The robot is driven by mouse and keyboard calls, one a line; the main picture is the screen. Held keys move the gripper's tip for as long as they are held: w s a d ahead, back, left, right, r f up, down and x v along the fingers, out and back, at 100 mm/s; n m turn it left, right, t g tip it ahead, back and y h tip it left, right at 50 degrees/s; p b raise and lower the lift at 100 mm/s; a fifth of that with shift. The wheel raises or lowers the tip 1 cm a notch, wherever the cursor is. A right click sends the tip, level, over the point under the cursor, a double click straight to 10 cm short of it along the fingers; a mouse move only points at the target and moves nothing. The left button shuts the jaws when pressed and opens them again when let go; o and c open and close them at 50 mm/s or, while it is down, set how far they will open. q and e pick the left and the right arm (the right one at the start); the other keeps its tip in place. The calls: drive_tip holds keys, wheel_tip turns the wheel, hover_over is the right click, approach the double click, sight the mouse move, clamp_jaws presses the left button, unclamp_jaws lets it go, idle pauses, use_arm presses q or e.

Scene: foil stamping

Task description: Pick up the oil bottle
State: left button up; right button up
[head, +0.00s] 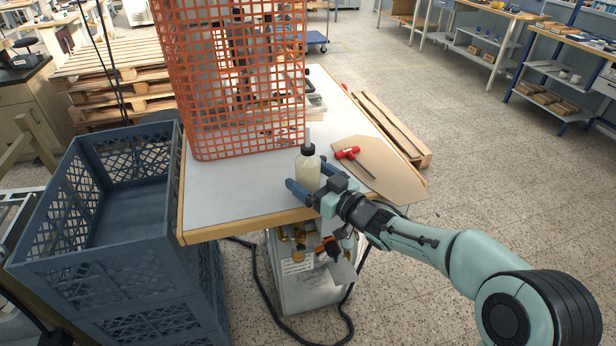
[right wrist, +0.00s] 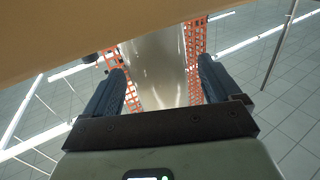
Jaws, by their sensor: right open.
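The oil bottle (head: 307,172) stands upright near the front edge of the worktable, a clear bottle with pale liquid and a black cap. My right gripper (head: 310,180) is open at the bottle, with one finger on each side of it in the head view. In the right wrist view the bottle (right wrist: 157,65) fills the space between the two open fingers (right wrist: 160,92), with a visible gap on each side. My left gripper is not in view.
An orange mesh guard (head: 238,140) stands on the worktable (head: 215,205) behind the bottle. A red-handled tool (head: 348,153) lies on a brown board (head: 385,175) to the right. Blue crates (head: 100,262) stand left of the table. The tabletop left of the bottle is clear.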

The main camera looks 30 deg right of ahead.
drive_tip(key=shift+x, duration=1.4)
drive_tip(key=c, duration=1.3)
drive_tip(key=shift+c, duration=0.2)
